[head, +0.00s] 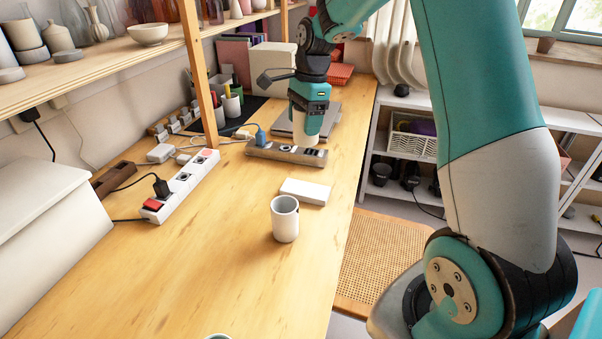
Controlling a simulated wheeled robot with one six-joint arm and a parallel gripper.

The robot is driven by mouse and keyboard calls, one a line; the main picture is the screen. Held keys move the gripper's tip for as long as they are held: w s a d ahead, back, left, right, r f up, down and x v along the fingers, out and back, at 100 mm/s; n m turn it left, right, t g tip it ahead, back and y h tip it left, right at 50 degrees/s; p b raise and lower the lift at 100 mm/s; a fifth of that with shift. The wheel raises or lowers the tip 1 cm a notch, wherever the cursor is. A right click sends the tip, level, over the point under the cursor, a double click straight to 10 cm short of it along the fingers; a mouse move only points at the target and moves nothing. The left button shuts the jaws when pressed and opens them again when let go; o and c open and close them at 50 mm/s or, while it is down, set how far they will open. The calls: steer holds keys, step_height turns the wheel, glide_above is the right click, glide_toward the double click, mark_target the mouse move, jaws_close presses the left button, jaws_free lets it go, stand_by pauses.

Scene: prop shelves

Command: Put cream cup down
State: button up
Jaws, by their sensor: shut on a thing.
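My gripper (309,104) points down over the far part of the wooden table (190,265). It is shut on a pale cream cup (306,127), whose lower part shows beneath it. The fingers and the cup's upper part are hard to make out. In the picture the cup's bottom overlaps the back of a grey socket strip (285,152). I cannot tell whether it touches anything below. A separate white cup (285,222) stands upright on the table, nearer me.
A white flat box (305,191) lies before the grey strip. A white power strip (182,186) with plugs lies left. A grey flat device (325,122) is behind the held cup. A shelf post (199,75) rises left. The near middle table is clear.

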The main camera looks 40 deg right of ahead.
step_height(320, 180, down, 14)
steer(key=shift+f, duration=0.1)
steer(key=shift+f, duration=0.15)
stand_by(0.3)
steer(key=o, duration=1.1)
